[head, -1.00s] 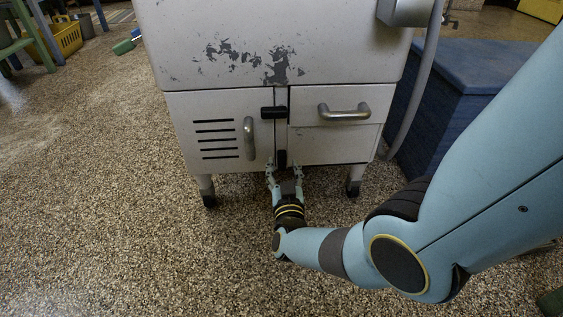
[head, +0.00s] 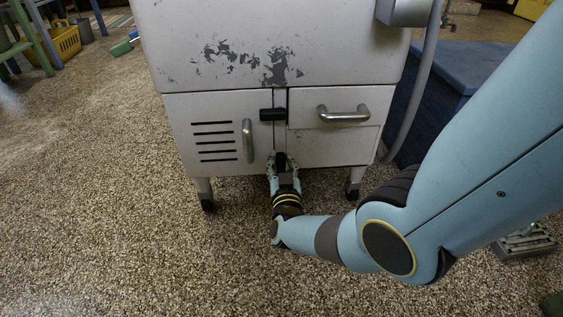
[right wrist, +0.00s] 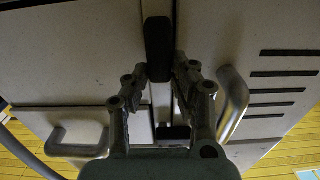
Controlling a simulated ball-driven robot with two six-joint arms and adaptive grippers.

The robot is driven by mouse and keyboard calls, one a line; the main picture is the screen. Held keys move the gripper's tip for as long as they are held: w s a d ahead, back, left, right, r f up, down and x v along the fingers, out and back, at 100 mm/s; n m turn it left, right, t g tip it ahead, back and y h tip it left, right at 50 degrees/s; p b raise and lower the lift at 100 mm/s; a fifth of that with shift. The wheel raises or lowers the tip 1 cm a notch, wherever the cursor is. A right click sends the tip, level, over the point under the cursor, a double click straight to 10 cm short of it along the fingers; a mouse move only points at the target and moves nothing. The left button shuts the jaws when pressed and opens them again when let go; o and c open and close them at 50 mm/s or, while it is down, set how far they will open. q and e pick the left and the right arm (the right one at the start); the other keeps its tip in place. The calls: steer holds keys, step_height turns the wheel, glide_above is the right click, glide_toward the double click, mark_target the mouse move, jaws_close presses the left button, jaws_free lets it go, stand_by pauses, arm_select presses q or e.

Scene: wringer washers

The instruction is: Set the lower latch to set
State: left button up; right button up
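The lower latch (head: 281,160) is a small black upright bar at the bottom of the seam between the washer's two lower fronts. It also shows upright in the right wrist view (right wrist: 158,45). My right gripper (head: 283,163) is open, with its fingertips on either side of the lower latch; in the right wrist view the fingers (right wrist: 162,74) flank it. I cannot tell whether they touch it. The upper latch (head: 273,114) is black and lies crosswise over the seam; it shows below in the right wrist view (right wrist: 173,132). My left gripper is not in view.
The white washer cabinet (head: 225,185) stands on short legs. A vertical handle (head: 248,140) is left of the seam and a drawer handle (head: 343,114) right of it. A grey hose (head: 418,90) hangs at the right beside a blue box (head: 455,75).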

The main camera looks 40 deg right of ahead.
jaws_close()
